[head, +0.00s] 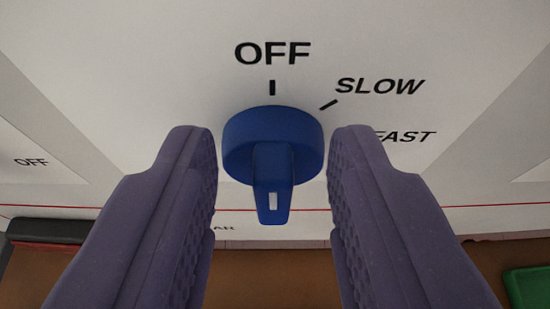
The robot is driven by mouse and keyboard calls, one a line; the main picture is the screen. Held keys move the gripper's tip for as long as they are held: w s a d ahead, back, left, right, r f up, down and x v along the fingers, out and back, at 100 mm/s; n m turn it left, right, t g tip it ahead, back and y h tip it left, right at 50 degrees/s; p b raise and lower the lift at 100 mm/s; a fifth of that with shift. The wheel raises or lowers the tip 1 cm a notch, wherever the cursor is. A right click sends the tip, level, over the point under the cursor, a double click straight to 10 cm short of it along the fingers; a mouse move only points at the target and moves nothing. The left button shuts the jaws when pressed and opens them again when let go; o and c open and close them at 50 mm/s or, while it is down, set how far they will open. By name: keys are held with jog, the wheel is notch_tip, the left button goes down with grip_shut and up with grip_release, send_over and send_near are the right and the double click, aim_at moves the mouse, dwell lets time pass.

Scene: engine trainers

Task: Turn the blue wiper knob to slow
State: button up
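The blue wiper knob (272,140) sits on a white panel in the middle of the head view. Its grip bar runs up and down the picture, in line with the OFF tick (272,88) above it. A small white mark shows at the bar's lower end. The SLOW label (379,86) and its tick are at the knob's upper right. My gripper (273,142) is open, with one purple finger on each side of the knob. A gap shows between each finger and the knob. The right finger partly covers the FAST label (405,137).
Another OFF label (30,162) is at the far left of the panel. A red line crosses the panel below the knob. Lower down are a brown surface (270,275), a dark and red object (45,235) at left and a green object (528,288) at right.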

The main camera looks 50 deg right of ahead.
grip_shut()
